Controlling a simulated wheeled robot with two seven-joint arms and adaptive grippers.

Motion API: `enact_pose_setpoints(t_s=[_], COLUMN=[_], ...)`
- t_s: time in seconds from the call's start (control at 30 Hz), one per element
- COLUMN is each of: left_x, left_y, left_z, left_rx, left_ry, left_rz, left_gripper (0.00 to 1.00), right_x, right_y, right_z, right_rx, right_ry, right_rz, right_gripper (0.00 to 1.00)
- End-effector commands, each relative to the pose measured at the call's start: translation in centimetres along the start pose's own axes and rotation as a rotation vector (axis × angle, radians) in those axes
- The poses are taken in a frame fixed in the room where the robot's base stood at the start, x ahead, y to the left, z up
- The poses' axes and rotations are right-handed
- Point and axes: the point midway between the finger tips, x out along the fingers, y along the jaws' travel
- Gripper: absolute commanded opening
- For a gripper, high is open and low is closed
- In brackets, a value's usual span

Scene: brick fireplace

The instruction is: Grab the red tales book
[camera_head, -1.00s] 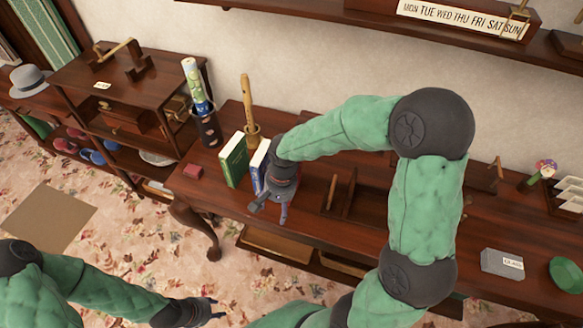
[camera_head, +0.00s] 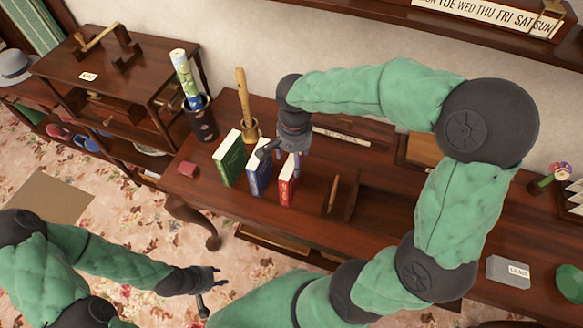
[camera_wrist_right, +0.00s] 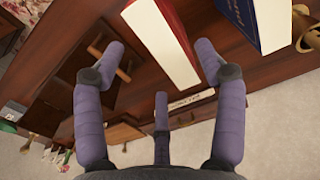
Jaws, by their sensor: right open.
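The red book (camera_head: 287,184) stands upright on the dark wooden desk, at the right end of a short row of books. My right gripper (camera_head: 282,160) is open and empty, at the top of the red book. In the right wrist view the red book (camera_wrist_right: 163,45) shows its pale page edge and red cover. It reaches toward the space between the spread fingers of my right gripper (camera_wrist_right: 160,65); I cannot tell whether they touch it. My left gripper (camera_head: 208,288) is open and empty, low over the carpet at the front.
A blue book (camera_head: 259,173) and a green book (camera_head: 229,158) stand left of the red one, with narrow gaps. A pot with a wooden flute (camera_head: 241,95) is behind them. A desk organiser (camera_head: 365,190) is right.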

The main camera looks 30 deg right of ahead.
Motion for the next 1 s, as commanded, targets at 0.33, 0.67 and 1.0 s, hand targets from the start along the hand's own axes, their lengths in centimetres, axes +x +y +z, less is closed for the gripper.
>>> enact_pose_setpoints(t_s=[0.33, 0.67, 1.0], left_x=[1.6, 2.4, 4.0], left_y=[-0.6, -0.9, -1.4], left_z=[0.0, -0.1, -0.1], left_rx=[-0.001, 0.0, 0.0], left_ry=[-0.001, -0.001, -0.001], left_rz=[0.0, 0.0, 0.0], left_gripper=[0.4, 0.4, 0.4], right_x=[4.9, 6.8, 10.8], right_y=[0.0, -0.1, -0.3], right_z=[0.0, -0.1, -0.2], right_rx=[-0.001, -0.001, -0.002], right_ry=[-0.002, -0.002, -0.002], right_rz=[0.002, 0.001, 0.001], right_gripper=[0.71, 0.71, 0.71])
